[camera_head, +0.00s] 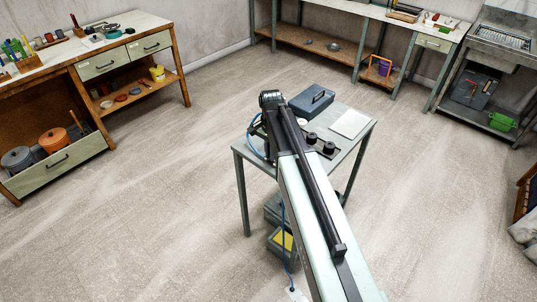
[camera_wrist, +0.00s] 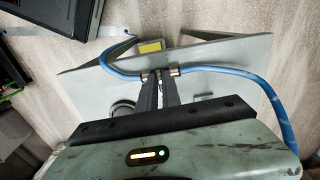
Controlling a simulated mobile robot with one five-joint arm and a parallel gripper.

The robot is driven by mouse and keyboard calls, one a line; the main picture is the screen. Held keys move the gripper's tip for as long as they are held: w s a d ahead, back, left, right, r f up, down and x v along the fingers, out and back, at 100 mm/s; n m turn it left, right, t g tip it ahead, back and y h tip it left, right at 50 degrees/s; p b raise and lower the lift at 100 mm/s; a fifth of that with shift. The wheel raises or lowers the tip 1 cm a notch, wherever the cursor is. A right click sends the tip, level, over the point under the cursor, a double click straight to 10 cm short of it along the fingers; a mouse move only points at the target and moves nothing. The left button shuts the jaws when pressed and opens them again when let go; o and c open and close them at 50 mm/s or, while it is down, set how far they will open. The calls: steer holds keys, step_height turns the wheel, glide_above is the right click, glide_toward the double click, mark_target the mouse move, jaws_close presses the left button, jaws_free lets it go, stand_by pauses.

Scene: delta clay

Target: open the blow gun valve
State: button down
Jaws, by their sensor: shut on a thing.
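The blue hose (camera_wrist: 232,74) runs across the wrist view and curves down at the right. The blow gun valve (camera_wrist: 174,72) shows as small metal fittings in line with this hose. My gripper (camera_wrist: 159,77) has its two dark fingers close together, shut on the valve between the hose ends. The valve's handle is mostly hidden by the fingers, so I cannot tell its position. In the head view, the blue hose (camera_head: 254,127) loops at the left edge of the small grey table (camera_head: 246,152). My arm hides the gripper and valve there.
A dark blue toolbox (camera_head: 311,101), a pale sheet (camera_head: 351,124) and two dark round pieces (camera_head: 312,138) are on the table. Boxes (camera_head: 283,243) sit beneath it. A workbench (camera_head: 130,50) stands left, another (camera_head: 385,20) at the back. The floor between is clear.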

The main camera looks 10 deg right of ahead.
steer(key=n, duration=0.4)
steer(key=shift+d+n, duration=0.15)
steer(key=shift+n, duration=0.15)
steer(key=n, duration=0.4)
steer(key=shift+w, duration=0.1)
steer(key=n, duration=0.4)
steer(key=shift+n, duration=2.4)
steer(key=c, duration=1.5)
jaws_free()
